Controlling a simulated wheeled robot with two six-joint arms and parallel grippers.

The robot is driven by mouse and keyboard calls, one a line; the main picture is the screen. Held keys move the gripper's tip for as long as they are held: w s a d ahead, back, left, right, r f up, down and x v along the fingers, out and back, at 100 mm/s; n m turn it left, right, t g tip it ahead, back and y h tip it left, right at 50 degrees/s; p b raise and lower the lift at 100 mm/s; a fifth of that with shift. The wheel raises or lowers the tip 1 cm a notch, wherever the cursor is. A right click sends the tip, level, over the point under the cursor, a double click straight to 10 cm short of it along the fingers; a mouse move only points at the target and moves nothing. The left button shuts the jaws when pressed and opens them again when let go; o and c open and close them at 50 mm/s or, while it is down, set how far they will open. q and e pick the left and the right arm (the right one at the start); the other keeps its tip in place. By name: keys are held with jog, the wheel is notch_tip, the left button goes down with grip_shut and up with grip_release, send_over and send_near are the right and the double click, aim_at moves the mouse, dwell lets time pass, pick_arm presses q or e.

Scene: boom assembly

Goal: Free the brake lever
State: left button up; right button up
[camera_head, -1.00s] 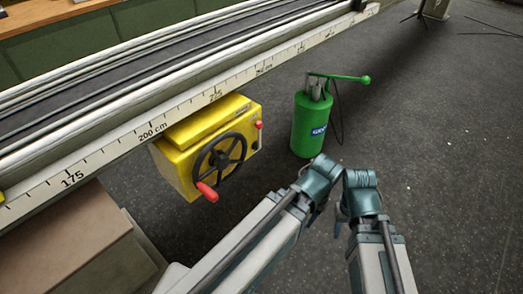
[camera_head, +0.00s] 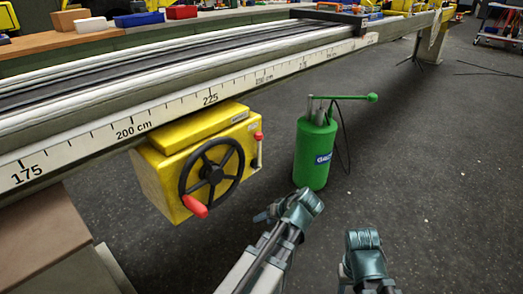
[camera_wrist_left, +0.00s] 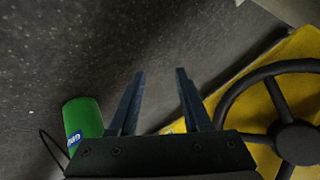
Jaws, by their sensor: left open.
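The brake lever (camera_head: 256,152) appears to be the short lever with a red knob on the right side of the yellow winch box (camera_head: 165,182). A black handwheel (camera_head: 184,179) with a red handle (camera_head: 195,206) is on the box's front. My left gripper (camera_head: 262,215) is below and in front of the lever, apart from it. In the left wrist view its fingers (camera_wrist_left: 159,72) are spread and empty, with the handwheel (camera_wrist_left: 284,148) and yellow box (camera_wrist_left: 305,45) to the right. The lever cannot be made out there. My right arm shows at the bottom, its fingers hidden.
A green pump cylinder (camera_head: 313,160) with a long handle stands right of the box. A long rail with a centimetre scale (camera_head: 132,130) runs above the box. The dark floor (camera_head: 440,190) at the right is mostly clear.

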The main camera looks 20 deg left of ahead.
pick_arm(q)
jog(key=w+d+r+n+t+y, duration=0.1)
jog(key=w+r+n+t+y, duration=0.2)
jog(key=r, duration=0.5)
jog(key=w+d+r+n+t+y, duration=0.2)
jog(key=w+r+y, duration=0.3)
jog(key=r, duration=0.4)
jog(key=shift+w+d+n+t, duration=0.25)
jog(key=shift+w+n+t, duration=0.35)
jog(key=shift+t, duration=0.2)
jog(key=shift+a+r, duration=0.1)
